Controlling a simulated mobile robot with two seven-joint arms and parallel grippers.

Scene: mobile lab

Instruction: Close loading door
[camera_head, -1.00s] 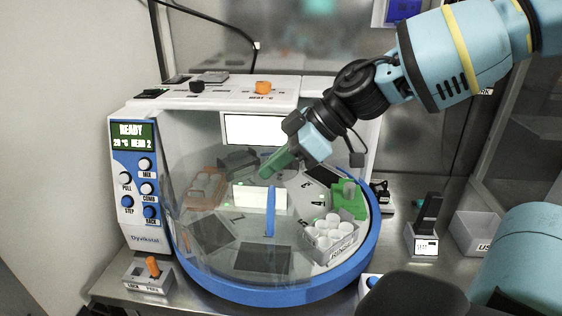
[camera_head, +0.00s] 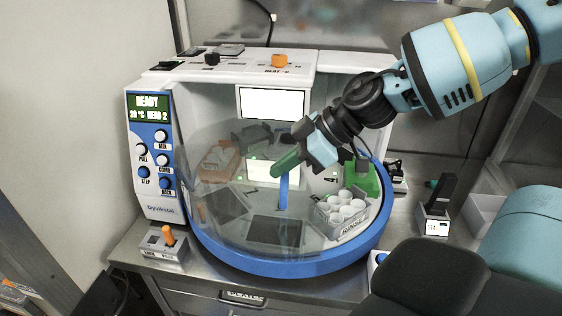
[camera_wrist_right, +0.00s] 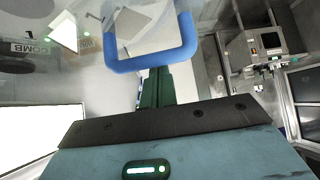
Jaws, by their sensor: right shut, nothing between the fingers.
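The machine's loading door (camera_head: 233,190) is a clear curved panel over the left and front of the round blue-rimmed chamber. The chamber's right side shows clear of the panel, so the door looks partly open. A blue upright handle (camera_head: 283,192) stands on it near mid-chamber. My right gripper (camera_head: 284,163), with green fingers, is shut and empty at the top of this handle. In the right wrist view the handle is a blue loop (camera_wrist_right: 152,62), and the green fingers (camera_wrist_right: 155,88) are right at it; I cannot tell whether they touch. My left gripper is out of view.
A rack of white tubes (camera_head: 342,212) and a green block (camera_head: 362,178) sit at the chamber's right. A control box with an orange lever (camera_head: 163,243) stands at the front left. A small dark device (camera_head: 437,207) stands on the bench at right.

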